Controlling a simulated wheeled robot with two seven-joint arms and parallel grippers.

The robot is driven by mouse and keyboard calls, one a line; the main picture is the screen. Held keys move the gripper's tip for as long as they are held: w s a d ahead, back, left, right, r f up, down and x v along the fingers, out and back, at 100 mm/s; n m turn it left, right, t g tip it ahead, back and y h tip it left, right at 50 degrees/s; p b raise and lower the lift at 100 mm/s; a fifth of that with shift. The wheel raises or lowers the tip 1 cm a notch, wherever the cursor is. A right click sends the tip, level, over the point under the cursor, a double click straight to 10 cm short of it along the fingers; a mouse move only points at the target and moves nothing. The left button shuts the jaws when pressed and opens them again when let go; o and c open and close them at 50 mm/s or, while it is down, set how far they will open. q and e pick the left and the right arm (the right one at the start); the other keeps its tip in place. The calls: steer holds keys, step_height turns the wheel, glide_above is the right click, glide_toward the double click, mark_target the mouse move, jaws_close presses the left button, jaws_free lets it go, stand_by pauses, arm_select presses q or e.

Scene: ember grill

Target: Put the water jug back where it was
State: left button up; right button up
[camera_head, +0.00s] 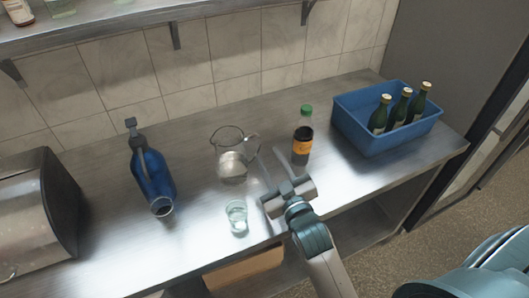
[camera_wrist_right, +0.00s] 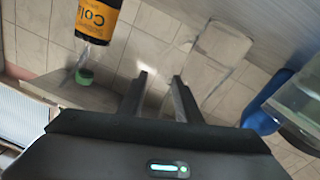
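The clear glass water jug (camera_head: 230,165) stands upright on the steel counter, partly filled, with its handle toward the right. My right gripper (camera_head: 268,154) is just to the right of the handle, with its fingers pointing to the back wall. In the right wrist view, its two fingers (camera_wrist_right: 161,80) are apart with nothing between them. That view is upside down. Clear glass (camera_wrist_right: 293,98) with water shows at its right edge, probably the jug. A paler glass shape lies beside the fingers, perhaps the handle; I cannot tell whether they touch. My left gripper is out of view.
A cola bottle (camera_head: 303,142) with a green cap stands close right of the gripper. A water glass (camera_head: 236,216) stands in front of the jug. A blue bottle (camera_head: 152,176) is to the left, a blue crate (camera_head: 378,147) with green bottles to the right.

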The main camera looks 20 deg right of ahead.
steer(key=shift+s+a, duration=0.1)
steer(key=shift+s, duration=1.35)
